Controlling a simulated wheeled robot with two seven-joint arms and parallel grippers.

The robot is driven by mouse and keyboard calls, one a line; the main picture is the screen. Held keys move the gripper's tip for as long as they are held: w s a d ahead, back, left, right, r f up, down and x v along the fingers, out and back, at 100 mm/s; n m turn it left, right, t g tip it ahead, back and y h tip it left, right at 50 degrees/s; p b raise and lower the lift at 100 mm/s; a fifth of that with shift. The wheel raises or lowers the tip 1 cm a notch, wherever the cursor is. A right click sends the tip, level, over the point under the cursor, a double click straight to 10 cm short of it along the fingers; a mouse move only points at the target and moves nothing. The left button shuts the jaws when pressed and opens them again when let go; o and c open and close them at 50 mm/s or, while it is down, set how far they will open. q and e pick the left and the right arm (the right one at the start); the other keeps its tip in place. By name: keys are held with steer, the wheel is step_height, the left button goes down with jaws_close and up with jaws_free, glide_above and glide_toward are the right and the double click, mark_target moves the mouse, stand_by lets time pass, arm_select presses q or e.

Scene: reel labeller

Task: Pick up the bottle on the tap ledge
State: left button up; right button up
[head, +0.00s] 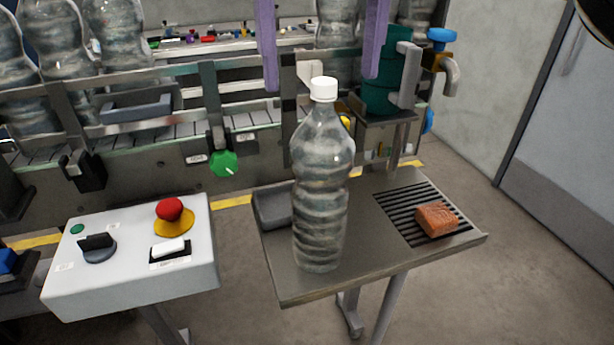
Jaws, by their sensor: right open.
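A clear ribbed bottle with a white cap (321,190) stands upright on the grey metal tap ledge (375,270), near its left front part. My right gripper (321,84) comes in from the top of the head view with two long purple fingers pointing down. The fingers are apart and empty. Their tips are level in the picture with the top of the cap, one to each side of it. They look apart from the bottle; their exact depth is hard to tell. My left gripper is not in view.
An orange block (436,220) lies on the ledge's drain grating at the right. A tap with a blue knob (442,38) is behind. A white control box (130,262) with a red button stands left. Several bottles (118,50) stand on the conveyor behind.

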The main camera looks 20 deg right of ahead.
mark_target(322, 130)
steer(key=f, duration=0.2)
steer(key=s+f+b, duration=0.1)
steer(key=shift+f, duration=0.65)
step_height(322, 130, down, 5)
steer(key=shift+s+r, duration=0.1)
steer(key=shift+s, duration=0.05)
steer(key=shift+a+f, duration=0.1)
steer(key=shift+f, duration=0.15)
steer(key=c, duration=2)
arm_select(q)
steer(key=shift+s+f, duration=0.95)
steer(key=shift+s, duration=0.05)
arm_select(e)
steer(key=shift+r, duration=0.2)
steer(key=shift+c, duration=0.8)
